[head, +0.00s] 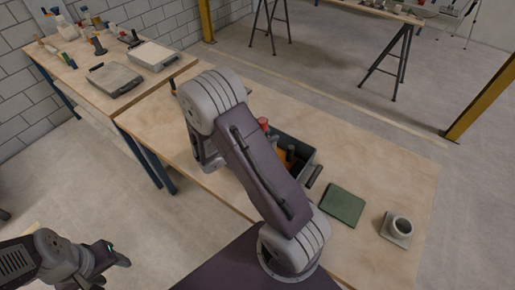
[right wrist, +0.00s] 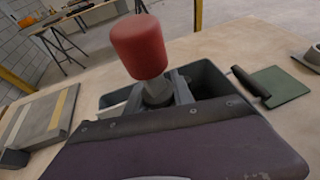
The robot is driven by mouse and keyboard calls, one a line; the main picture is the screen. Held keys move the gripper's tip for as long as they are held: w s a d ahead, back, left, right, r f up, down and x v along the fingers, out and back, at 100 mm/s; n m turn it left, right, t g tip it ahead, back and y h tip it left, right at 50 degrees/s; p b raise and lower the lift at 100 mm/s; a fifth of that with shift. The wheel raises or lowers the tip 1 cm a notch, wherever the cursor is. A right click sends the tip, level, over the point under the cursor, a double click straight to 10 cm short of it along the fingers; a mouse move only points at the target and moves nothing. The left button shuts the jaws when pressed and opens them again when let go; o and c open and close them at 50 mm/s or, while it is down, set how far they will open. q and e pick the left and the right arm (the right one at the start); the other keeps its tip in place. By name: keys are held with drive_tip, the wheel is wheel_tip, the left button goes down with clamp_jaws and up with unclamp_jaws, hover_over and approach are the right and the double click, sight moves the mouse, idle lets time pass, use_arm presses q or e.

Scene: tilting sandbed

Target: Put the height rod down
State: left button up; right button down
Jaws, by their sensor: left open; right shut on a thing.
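The height rod, seen as a thick red cap on a grey shaft, stands up between the fingers of my right gripper (right wrist: 165,92) in the right wrist view (right wrist: 138,48). The gripper is shut on the shaft below the cap. The rod's lower end is hidden, so I cannot tell whether it touches anything. In the head view the red cap (head: 263,122) shows just past my right arm, which hides the gripper. The held rod is over or beside a dark open bin (head: 309,157). My left gripper (head: 118,258) is open and empty at the lower left, away from the table.
A green pad (head: 343,205) lies right of the bin, and a grey cup (head: 402,226) stands on a square plate near the right edge. In the right wrist view a beige striped board (right wrist: 38,122) lies at left. A second table (head: 95,95) holds trays and tools.

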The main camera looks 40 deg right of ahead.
drive_tip(key=w+a+f, duration=0.2)
drive_tip(key=w+f, duration=0.3)
drive_tip(key=f, duration=0.2)
drive_tip(key=shift+w+f, duration=0.2)
drive_tip(key=shift+f, duration=0.1)
drive_tip(key=shift+f, duration=0.1)
drive_tip(key=c, duration=1.1)
unclamp_jaws()
drive_tip(key=shift+a, duration=0.1)
